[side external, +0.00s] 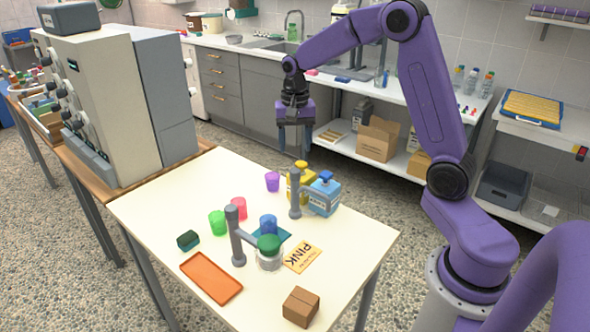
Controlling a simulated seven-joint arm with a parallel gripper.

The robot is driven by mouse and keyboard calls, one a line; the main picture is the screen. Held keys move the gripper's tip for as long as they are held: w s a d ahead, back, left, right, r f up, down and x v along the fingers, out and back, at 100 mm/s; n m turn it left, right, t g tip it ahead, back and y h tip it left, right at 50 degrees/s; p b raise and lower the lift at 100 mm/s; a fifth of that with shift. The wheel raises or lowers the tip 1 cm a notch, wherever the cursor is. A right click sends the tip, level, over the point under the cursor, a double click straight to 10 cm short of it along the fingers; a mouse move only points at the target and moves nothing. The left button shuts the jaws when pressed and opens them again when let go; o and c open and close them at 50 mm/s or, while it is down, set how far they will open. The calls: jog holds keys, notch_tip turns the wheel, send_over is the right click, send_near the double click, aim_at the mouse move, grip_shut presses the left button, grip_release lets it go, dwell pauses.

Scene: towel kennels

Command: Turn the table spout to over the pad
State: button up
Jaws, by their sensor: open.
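Two grey posts with side arms stand on the cream table (150,215); I cannot tell which is the table spout. The nearer post (238,240) has an arm reaching right towards a green-topped clear jar (268,262). My gripper (295,125) is open and empty, pointing down, high up behind the table's far side, apart from everything.
A yellow bottle (307,185), purple cup (272,181), pink cup (239,207) and green cup (217,222) stand around the posts. A dark green block (188,240), orange tray (212,278), "PINK" card (301,258) and brown box (300,306) lie nearer. The table's left end is clear.

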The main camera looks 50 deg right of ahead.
aim_at(295, 170)
notch_tip(295, 170, down, 9)
jog(key=shift+r, duration=0.15)
dwell(0.4)
grip_shut()
